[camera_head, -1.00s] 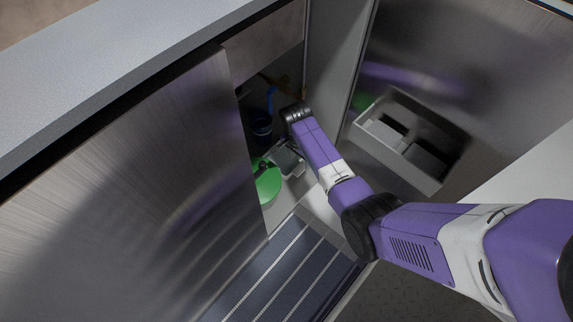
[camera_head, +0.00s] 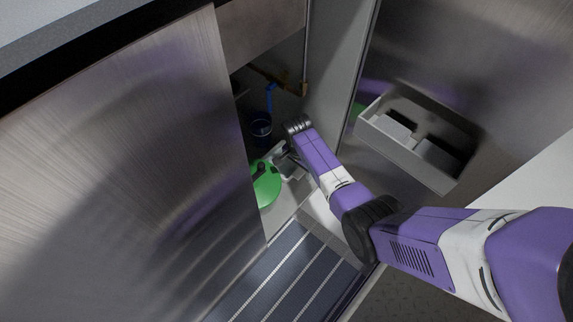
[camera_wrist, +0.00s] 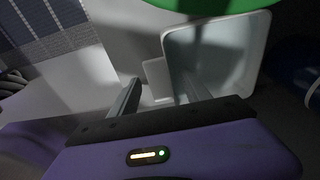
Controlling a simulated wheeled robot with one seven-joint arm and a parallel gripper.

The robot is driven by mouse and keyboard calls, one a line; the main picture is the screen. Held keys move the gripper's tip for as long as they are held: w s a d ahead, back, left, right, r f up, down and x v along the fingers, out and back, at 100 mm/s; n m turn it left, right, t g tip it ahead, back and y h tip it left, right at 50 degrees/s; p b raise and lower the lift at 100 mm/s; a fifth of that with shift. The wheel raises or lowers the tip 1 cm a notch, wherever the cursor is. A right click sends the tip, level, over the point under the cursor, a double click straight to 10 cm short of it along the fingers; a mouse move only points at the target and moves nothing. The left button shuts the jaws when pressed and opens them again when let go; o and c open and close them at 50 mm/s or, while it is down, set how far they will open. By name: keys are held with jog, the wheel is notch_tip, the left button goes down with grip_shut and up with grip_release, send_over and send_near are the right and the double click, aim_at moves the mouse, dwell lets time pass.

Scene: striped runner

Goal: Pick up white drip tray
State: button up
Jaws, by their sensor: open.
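The white drip tray (camera_wrist: 250,50) lies on the cabinet floor in the wrist view, a shallow pale tray with raised rims. A small pale tab (camera_wrist: 156,76) shows at its near left side, between my fingers; I cannot tell whether it belongs to the tray. My gripper (camera_wrist: 160,88) is open, one finger left of the tab and the other over the tray's near left edge. Contact cannot be told. In the head view the tray (camera_head: 291,170) is small and partly hidden by my gripper (camera_head: 283,153).
A green round object (camera_head: 266,186) is close left of the tray and overhangs it in the wrist view. A dark blue bucket (camera_head: 261,130) stands behind. The cabinet door (camera_head: 130,170) is at left, a bin on the open door (camera_head: 405,150) at right. The striped runner (camera_head: 285,275) lies in front.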

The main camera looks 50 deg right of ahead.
grip_shut()
jog(key=shift+r, duration=0.25)
jog(key=shift+r+p, duration=0.4)
jog(key=shift+p, duration=0.35)
jog(key=shift+r+p, duration=0.2)
jog(key=shift+p, duration=0.1)
